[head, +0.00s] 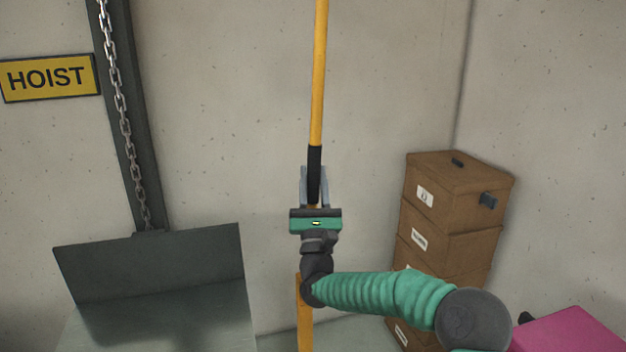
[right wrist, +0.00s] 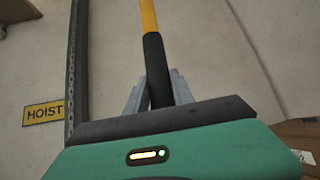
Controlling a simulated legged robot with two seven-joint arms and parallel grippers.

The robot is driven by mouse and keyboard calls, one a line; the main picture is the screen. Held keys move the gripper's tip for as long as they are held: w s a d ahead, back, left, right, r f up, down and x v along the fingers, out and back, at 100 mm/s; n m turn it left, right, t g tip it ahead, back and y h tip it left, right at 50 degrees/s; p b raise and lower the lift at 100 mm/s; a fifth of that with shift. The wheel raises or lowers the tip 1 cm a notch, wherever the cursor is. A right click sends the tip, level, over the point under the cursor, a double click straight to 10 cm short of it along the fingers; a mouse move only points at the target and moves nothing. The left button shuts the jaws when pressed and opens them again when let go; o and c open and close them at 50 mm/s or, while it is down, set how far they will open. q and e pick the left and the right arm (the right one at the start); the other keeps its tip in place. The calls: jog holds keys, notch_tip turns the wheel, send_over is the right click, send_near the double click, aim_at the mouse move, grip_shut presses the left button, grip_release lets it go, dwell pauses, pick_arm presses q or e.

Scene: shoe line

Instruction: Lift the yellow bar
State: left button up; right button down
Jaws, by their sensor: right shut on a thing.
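The yellow bar (head: 319,75) stands upright in the middle of the head view, with a black grip section (head: 314,160) on it. More yellow shows below my gripper, down to the bottom edge of the picture. My right gripper (head: 313,185) is shut on the black grip of the bar. In the right wrist view the black grip (right wrist: 156,65) sits between the two grey fingers (right wrist: 159,88), and the yellow part runs up out of the picture. The bar's ends are not visible. My left gripper is in neither view.
A dark post with a chain (head: 118,95) and a yellow HOIST sign (head: 48,77) are at the left. A dark panel (head: 150,262) stands below the chain. Stacked brown boxes (head: 455,185) stand in the right corner. A pink thing (head: 570,330) is at the lower right.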

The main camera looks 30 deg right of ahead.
jog(key=c, duration=1.1)
grip_release()
jog(key=shift+a+r, duration=0.1)
jog(key=shift+a, duration=0.05)
jog(key=shift+s+f, duration=0.2)
jog(key=shift+f, duration=0.2)
jog(key=b+v, duration=0.4)
jog(key=v, duration=1.2)
jog(key=shift+f, duration=0.1)
